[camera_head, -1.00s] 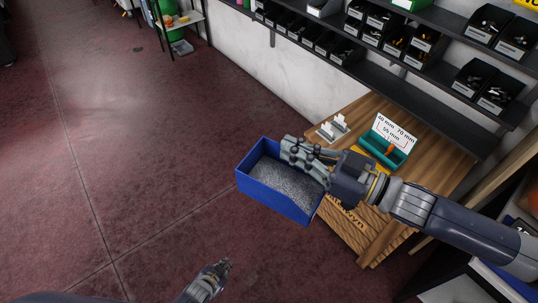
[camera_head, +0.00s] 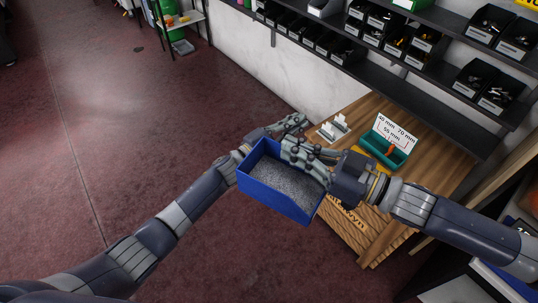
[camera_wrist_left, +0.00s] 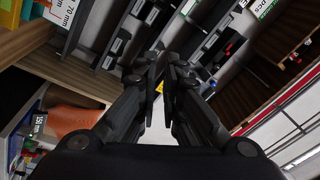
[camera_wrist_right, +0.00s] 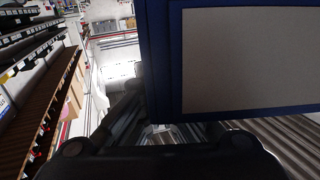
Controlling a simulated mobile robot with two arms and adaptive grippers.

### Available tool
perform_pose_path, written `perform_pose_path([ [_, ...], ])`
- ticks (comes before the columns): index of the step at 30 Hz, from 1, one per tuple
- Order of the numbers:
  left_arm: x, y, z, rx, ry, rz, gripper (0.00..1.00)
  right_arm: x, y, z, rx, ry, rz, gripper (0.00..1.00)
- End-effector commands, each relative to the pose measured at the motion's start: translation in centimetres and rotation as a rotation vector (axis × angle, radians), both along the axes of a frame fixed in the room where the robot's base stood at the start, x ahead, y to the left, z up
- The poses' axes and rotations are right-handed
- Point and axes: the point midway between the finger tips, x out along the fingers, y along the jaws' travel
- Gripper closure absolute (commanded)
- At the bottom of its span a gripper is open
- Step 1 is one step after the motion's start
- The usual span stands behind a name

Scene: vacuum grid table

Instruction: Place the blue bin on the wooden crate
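The blue bin (camera_head: 277,201), filled with grey granular material, is held up in the head view, slightly tilted. My right gripper (camera_head: 300,153) is shut on its far-right wall; the right wrist view shows the bin (camera_wrist_right: 166,60) large beside the fingers (camera_wrist_right: 160,120). My left gripper (camera_head: 297,121) is behind the bin's far side, apart from the right gripper. Its fingers look nearly together and empty in the left wrist view (camera_wrist_left: 167,68). The wooden crate (camera_head: 362,232), with dark lettering, is below and right of the bin, partly hidden by the bin and right arm.
A wooden surface (camera_head: 440,155) behind the right arm carries a green holder with a size sign (camera_head: 394,133) and pale blocks (camera_head: 333,128). Dark shelves (camera_head: 400,60) with small black bins line the wall. The red floor (camera_head: 130,110) at left is free.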

Motion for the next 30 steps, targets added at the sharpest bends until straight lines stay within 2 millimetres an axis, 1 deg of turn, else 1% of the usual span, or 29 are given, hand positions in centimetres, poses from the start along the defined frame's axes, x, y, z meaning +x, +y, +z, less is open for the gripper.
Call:
perform_pose_path([
  [1,-0.1,-1.4,3.1,0.015,-0.084,-0.051,0.93,0.0,0.0,0.1,0.001,0.000,0.000,1.00],
  [2,-0.4,-2.2,4.8,0.023,-0.130,-0.082,0.93,0.0,0.0,0.1,0.001,0.000,0.000,1.00],
  [3,-0.9,-3.2,6.9,0.037,-0.194,-0.123,0.93,0.0,0.0,0.1,0.001,0.000,0.000,1.00],
  [5,-1.9,-4.8,10.0,0.058,-0.291,-0.189,0.93,0.0,0.0,0.1,0.001,0.000,0.000,1.00],
  [6,-2.7,-5.8,12.0,0.074,-0.359,-0.234,0.93,0.0,0.0,0.1,0.001,0.000,0.000,1.00],
  [8,-4.3,-7.2,14.8,0.103,-0.464,-0.305,0.93,0.0,0.0,0.1,0.001,0.000,0.000,1.00],
  [9,-5.5,-8.2,16.7,0.123,-0.537,-0.356,0.93,0.0,0.0,0.1,0.001,0.000,0.000,1.00],
  [11,-7.7,-9.6,19.2,0.158,-0.649,-0.436,0.93,0.0,0.0,0.1,0.001,0.000,0.000,1.00],
  [12,-9.3,-10.5,20.8,0.183,-0.729,-0.494,0.93,0.0,0.0,0.1,0.001,0.000,0.000,1.00],
  [14,-12.0,-11.6,22.8,0.231,-0.855,-0.586,0.93,0.0,0.0,0.1,0.001,0.000,0.000,1.00],
  [15,-13.9,-12.2,23.8,0.264,-0.938,-0.650,0.93,0.0,0.0,0.1,0.001,0.000,0.000,1.00],
  [17,-16.7,-12.8,24.9,0.318,-1.056,-0.744,0.93,0.0,0.0,0.0,0.001,0.000,0.000,1.00],
  [18,-18.5,-13.0,25.3,0.354,-1.133,-0.807,0.93,0.0,0.0,0.0,0.001,0.000,0.000,1.00],
  [20,-21.0,-13.1,25.5,0.415,-1.243,-0.903,0.93,0.0,0.0,0.0,0.001,0.000,0.000,1.00],
  [21,-22.6,-13.0,25.5,0.457,-1.314,-0.968,0.93,0.0,0.0,0.0,0.001,0.000,0.000,1.00],
  [23,-24.8,-12.6,25.2,0.524,-1.418,-1.065,0.93,0.0,0.0,0.0,0.001,0.000,0.000,1.00],
  [24,-26.0,-12.2,24.9,0.571,-1.481,-1.132,0.93,0.0,0.0,0.0,0.001,0.000,0.000,1.00],
  [26,-27.6,-11.2,24.2,0.646,-1.573,-1.230,0.93,0.0,0.0,0.0,0.001,0.000,0.000,1.00],
  [27,-28.5,-10.5,23.6,0.697,-1.629,-1.298,0.93,0.0,0.0,0.0,0.001,0.000,0.000,1.00],
  [29,-29.5,-9.1,22.7,0.780,-1.706,-1.400,0.93,0.0,0.0,0.0,0.001,0.000,0.000,1.00],
  [30,-30.0,-8.1,22.2,0.837,-1.754,-1.469,0.93,0.0,0.0,0.0,0.001,0.000,0.000,1.00],
])
